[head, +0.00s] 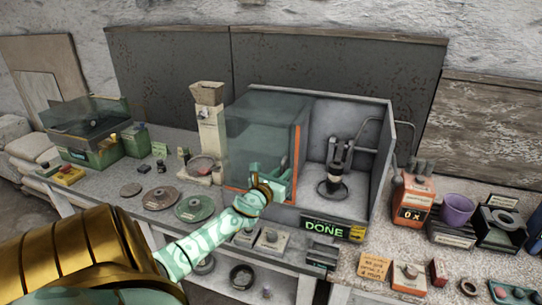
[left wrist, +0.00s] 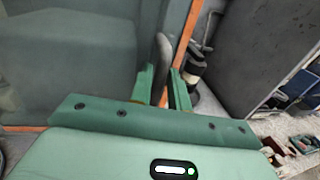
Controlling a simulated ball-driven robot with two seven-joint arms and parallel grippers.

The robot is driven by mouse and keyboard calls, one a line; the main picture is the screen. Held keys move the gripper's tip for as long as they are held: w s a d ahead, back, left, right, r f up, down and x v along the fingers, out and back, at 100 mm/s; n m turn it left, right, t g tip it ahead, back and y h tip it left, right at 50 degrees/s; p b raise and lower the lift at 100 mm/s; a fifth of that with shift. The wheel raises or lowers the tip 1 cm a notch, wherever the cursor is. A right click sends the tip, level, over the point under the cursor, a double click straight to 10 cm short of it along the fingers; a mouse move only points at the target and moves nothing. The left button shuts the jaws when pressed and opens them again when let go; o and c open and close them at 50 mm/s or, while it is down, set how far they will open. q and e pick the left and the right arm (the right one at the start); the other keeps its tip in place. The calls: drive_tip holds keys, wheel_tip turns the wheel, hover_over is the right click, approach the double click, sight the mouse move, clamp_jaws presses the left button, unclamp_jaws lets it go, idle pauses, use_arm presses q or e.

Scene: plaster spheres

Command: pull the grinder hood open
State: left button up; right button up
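The grinder hood (head: 262,135) is a smoky see-through box with an orange front edge, on the left half of a grey open cabinet (head: 372,105). The right half is uncovered and shows a dark grinder (head: 335,170) on a round base. My left gripper (head: 280,178) is at the hood's lower right edge. In the left wrist view, its green fingers (left wrist: 163,88) stand close on both sides of the hood's dark upright handle (left wrist: 163,52) and look shut on it. The hood (left wrist: 75,60) fills the left of that view. My right gripper is out of view.
A lit "DONE" sign (head: 326,229) stands at the cabinet's front. An orange canister (head: 411,200) and a purple cup (head: 457,210) stand to the right. Grinding discs (head: 195,207) lie on the bench to the left. A beige stand (head: 208,125) is left of the hood.

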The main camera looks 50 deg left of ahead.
use_arm(q)
drive_tip(key=v, duration=1.5)
drive_tip(key=shift+s, duration=0.3)
drive_tip(key=shift+d, duration=0.1)
drive_tip(key=s+f+n+g+b, duration=0.1)
drive_tip(key=s+f+n+g, duration=0.25)
drive_tip(key=f+n, duration=0.45)
drive_tip(key=s+f+n+g+h, duration=0.15)
drive_tip(key=s+f+n, duration=0.25)
drive_tip(key=f, duration=0.8)
drive_tip(key=s+f+n+g+b, duration=0.1)
drive_tip(key=s+f+n+g, duration=0.25)
drive_tip(key=f+n, duration=0.45)
drive_tip(key=s+d+f+n+g+h+b, duration=0.1)
drive_tip(key=s+d+f+n+g, duration=0.15)
drive_tip(key=s+d+f, duration=0.4)
drive_tip(key=s+d+f+n+g+h+b, duration=0.1)
drive_tip(key=s+d+f+n+g, duration=0.2)
drive_tip(key=s+f, duration=0.65)
drive_tip(key=s+d+f+n+g+h+b, duration=0.1)
drive_tip(key=s+d+f, duration=0.2)
drive_tip(key=d+f, duration=0.2)
drive_tip(key=s+d+f+n+g+h+b, duration=0.1)
drive_tip(key=s+d+f, duration=0.3)
drive_tip(key=d, duration=0.7)
wheel_tip(320, 180, down, 2)
drive_tip(key=shift+s+f+n+h+b, duration=0.25)
drive_tip(key=shift+n+h+b, duration=0.05)
drive_tip(key=shift+n+h, duration=0.05)
